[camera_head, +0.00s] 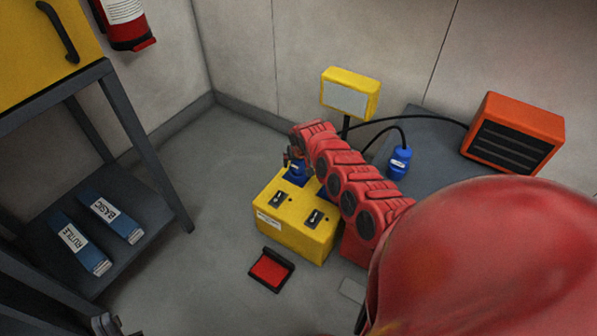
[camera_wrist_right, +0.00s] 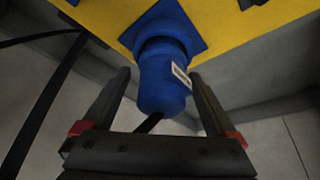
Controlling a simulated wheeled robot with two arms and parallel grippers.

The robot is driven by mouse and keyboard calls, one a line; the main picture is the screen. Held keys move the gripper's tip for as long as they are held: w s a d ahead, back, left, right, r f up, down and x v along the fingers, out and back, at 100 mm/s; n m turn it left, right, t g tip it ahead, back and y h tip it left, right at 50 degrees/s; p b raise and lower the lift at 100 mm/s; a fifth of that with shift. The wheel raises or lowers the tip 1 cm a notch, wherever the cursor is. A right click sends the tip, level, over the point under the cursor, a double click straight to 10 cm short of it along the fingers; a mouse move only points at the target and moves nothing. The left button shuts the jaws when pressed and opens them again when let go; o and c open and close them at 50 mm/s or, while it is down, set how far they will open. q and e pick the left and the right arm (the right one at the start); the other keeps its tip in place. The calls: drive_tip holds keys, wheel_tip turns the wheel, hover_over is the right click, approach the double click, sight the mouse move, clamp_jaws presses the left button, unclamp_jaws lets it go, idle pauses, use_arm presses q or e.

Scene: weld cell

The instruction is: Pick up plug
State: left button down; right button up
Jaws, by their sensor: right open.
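A blue plug (camera_wrist_right: 163,80) with a white label fills the middle of the right wrist view. Its far end sits in a blue square socket (camera_wrist_right: 185,22) on the yellow box (camera_head: 293,232), and a black cable leaves its near end. In the head view the plug (camera_head: 296,168) is partly hidden by my right gripper (camera_head: 294,160). The right gripper's fingers (camera_wrist_right: 161,95) stand open, one on each side of the plug, with gaps visible. What looks like part of my left gripper (camera_head: 106,324) shows at the bottom left edge; its jaws are unclear.
Another blue connector (camera_head: 399,161) with a black cable is on the grey surface beside an orange unit (camera_head: 514,134). A yellow-framed panel (camera_head: 350,94) stands behind the box. A red-and-black pedal (camera_head: 271,270) lies on the floor. A dark shelf (camera_head: 70,265) holds blue packs at left.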

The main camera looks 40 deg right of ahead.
clamp_jaws()
idle(0.5)
drive_tip(key=shift+r, duration=0.1)
